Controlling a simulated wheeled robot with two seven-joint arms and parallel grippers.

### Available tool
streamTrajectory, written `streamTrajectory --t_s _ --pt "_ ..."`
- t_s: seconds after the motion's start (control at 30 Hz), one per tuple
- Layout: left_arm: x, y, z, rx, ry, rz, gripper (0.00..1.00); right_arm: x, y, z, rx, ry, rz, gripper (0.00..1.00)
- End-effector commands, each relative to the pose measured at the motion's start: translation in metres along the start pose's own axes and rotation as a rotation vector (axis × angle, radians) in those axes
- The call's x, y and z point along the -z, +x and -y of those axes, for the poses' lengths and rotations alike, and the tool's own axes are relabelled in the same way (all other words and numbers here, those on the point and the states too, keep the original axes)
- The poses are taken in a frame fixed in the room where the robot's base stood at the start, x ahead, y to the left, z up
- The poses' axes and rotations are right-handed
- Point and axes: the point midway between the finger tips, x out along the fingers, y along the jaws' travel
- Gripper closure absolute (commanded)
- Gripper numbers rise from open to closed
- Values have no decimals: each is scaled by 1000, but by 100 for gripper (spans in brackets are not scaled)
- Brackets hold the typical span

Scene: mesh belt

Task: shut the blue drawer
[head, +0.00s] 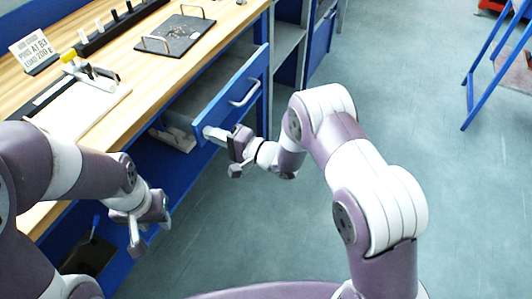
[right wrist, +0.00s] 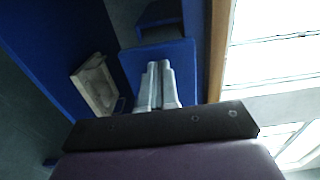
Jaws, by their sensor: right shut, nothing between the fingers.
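The blue drawer (head: 232,98) stands pulled out from the workbench in the head view, its front with a pale bar handle (head: 245,92) facing right. My right gripper (head: 210,132) is shut and empty at the near left end of the drawer front. Whether it touches the drawer I cannot tell. In the right wrist view its fingertips (right wrist: 158,68) are together in front of a blue panel (right wrist: 133,62). My left gripper (head: 150,222) hangs low beside the bench, away from the drawer; its jaw opening is unclear.
The wooden bench top (head: 130,115) carries a dark plate with handles (head: 180,35), a white board (head: 80,108) and a sign (head: 33,50). A pale box (head: 176,138) sits below the drawer. Open floor (head: 430,160) lies right, with a blue-legged stand (head: 470,90) beyond.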

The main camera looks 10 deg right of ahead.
Motion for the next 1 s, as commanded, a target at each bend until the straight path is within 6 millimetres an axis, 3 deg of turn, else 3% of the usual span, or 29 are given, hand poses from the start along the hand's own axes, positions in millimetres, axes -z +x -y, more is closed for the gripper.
streamTrajectory --t_s 0.2,0.4,0.6,1.0 --pt "-1 11 0 0 0 0 62 -1 54 -3 1 -1 2 100" --pt "-2 16 0 0 0 0 62 0 84 -2 0 0 1 100" --pt "-2 18 0 0 0 0 62 0 96 0 1 -1 0 100" --pt "-2 18 0 0 0 0 62 0 99 3 7 -3 0 100"
